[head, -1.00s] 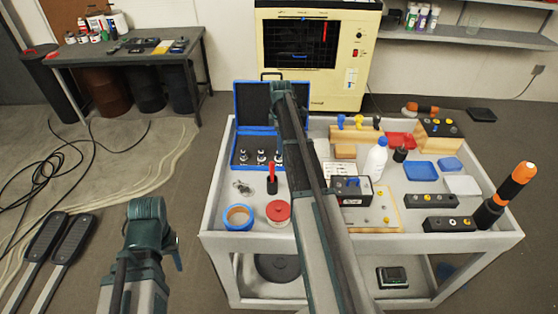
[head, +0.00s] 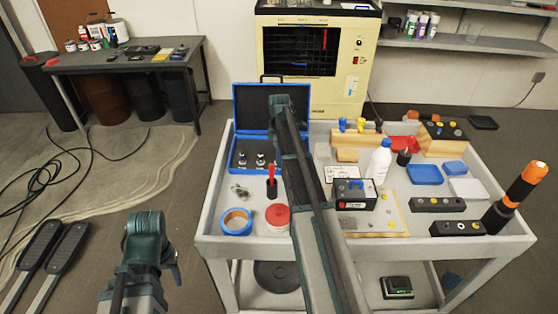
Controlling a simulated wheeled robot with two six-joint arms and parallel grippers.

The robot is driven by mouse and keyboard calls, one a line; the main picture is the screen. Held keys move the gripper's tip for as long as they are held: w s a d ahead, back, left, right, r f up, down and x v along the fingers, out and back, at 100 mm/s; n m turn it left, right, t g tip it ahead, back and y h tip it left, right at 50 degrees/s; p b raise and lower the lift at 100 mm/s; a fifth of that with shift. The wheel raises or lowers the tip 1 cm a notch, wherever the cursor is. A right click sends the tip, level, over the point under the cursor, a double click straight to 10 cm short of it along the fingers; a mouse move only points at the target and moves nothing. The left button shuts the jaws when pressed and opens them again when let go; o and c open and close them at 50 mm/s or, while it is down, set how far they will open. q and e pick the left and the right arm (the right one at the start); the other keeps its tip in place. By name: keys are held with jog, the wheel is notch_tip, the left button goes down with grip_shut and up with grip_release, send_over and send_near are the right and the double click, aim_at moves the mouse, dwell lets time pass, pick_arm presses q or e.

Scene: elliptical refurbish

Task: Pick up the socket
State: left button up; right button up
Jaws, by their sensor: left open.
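Small silver sockets (head: 260,160) stand upright in the open blue case (head: 270,104) at the back left of the cart. At least two show, and my right arm covers the right part of the case. My right arm (head: 300,170) reaches up the middle of the head view, its bent joint in front of the case's open lid. Its gripper fingers are hidden behind the arm. My left arm (head: 145,255) is low at the left, clear of the cart, with its fingers also hidden. I see nothing held.
The cart top (head: 218,200) also carries blue tape (head: 236,222), a red-lidded tin (head: 277,217), a red-handled tool (head: 271,182), a white bottle (head: 380,160), and an orange-and-black flashlight (head: 515,198). A cream machine (head: 355,85) stands behind.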

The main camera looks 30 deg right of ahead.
grip_shut()
jog(key=shift+r, duration=0.15)
dwell(0.4)
notch_tip(320, 180, up, 10)
jog(key=p, duration=1)
jog(key=c, duration=0.6)
grip_release()
grip_shut()
